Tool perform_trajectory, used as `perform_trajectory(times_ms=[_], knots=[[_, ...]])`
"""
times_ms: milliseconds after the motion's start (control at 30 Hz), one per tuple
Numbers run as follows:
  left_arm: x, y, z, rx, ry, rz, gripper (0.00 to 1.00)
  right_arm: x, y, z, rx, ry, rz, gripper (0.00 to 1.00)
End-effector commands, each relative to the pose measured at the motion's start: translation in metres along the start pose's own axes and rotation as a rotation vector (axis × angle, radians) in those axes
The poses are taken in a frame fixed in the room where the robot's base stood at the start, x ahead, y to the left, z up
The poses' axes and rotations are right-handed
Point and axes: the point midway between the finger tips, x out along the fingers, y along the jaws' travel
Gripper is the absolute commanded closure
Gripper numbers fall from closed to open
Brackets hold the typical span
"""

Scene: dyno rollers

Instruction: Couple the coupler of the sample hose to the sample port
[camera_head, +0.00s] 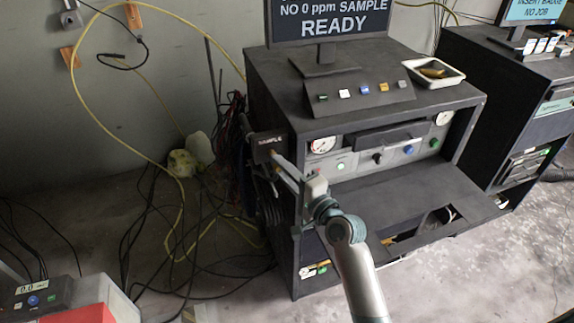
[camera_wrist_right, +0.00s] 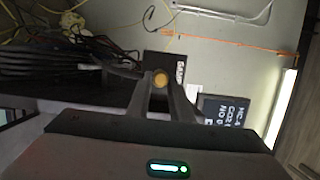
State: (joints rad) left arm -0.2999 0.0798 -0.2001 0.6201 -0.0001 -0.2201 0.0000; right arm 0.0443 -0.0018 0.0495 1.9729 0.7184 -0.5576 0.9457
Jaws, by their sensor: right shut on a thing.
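The dark block marked SAMPLE (camera_head: 266,141) sticks out from the left side of the dark cabinet. It also shows in the right wrist view (camera_wrist_right: 158,63), behind my fingertips. My right gripper (camera_head: 278,158) reaches up to it from below right. In the right wrist view my right gripper (camera_wrist_right: 160,82) is shut on a small round gold piece, seemingly the coupler (camera_wrist_right: 160,79), right in front of the block. I cannot tell whether the coupler touches the port, which is hidden. A yellow hose (camera_head: 132,150) loops along the wall at left. My left gripper is not in view.
The cabinet (camera_head: 370,95) carries a screen reading READY (camera_head: 328,18), a button panel and a white tray (camera_head: 434,74). Black cables (camera_head: 150,240) lie on the floor at left. A red and white unit (camera_head: 105,295) stands at bottom left.

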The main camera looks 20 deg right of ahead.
Motion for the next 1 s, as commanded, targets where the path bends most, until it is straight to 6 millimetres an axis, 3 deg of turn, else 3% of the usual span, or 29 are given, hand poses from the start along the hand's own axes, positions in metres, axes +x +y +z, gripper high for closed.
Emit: perform_trajectory(times_ms=[300, 333, 400, 767, 1000], knots=[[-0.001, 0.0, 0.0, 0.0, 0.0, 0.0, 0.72, 0.005, 0.0, -0.001, 0.0, 0.0, 0.0, 1.0], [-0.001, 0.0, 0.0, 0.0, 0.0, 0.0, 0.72, 0.005, 0.0, -0.001, 0.0, 0.0, 0.0, 0.73], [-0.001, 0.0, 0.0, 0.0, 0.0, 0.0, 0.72, 0.004, 0.0, -0.001, 0.0, 0.0, 0.0, 0.59], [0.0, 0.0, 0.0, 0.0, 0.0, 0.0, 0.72, 0.003, 0.001, -0.002, 0.0, 0.0, 0.0, 0.59], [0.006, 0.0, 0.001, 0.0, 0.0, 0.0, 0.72, -0.014, 0.002, -0.004, -0.001, 0.0, 0.001, 0.59]])
